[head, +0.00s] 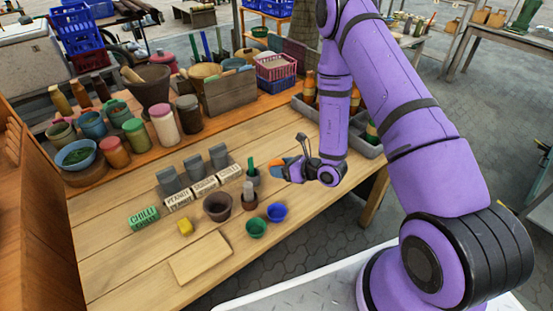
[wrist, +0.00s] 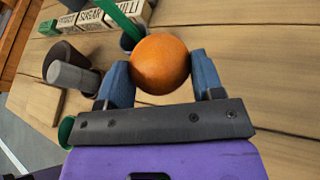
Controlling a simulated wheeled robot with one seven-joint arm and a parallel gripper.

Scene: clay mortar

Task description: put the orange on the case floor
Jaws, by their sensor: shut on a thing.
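The orange (wrist: 160,64) is between the two blue fingers of my gripper (wrist: 161,78) in the wrist view. The fingers are shut on its sides and most of its round top shows. In the head view my gripper (head: 283,169) is over the right part of the wooden table, and only a small piece of the orange (head: 276,163) shows. I cannot tell for certain which thing is the case. A grey partitioned case (head: 308,110) with bottles stands at the table's right end, partly hidden behind my arm.
Labelled blocks (head: 178,200), a brown pot (head: 217,207), a green cup (head: 256,227) and a blue cup (head: 277,212) stand left of and below my gripper. Jars and a mortar (head: 147,85) fill the back left. The table's front left (head: 130,260) is mostly clear.

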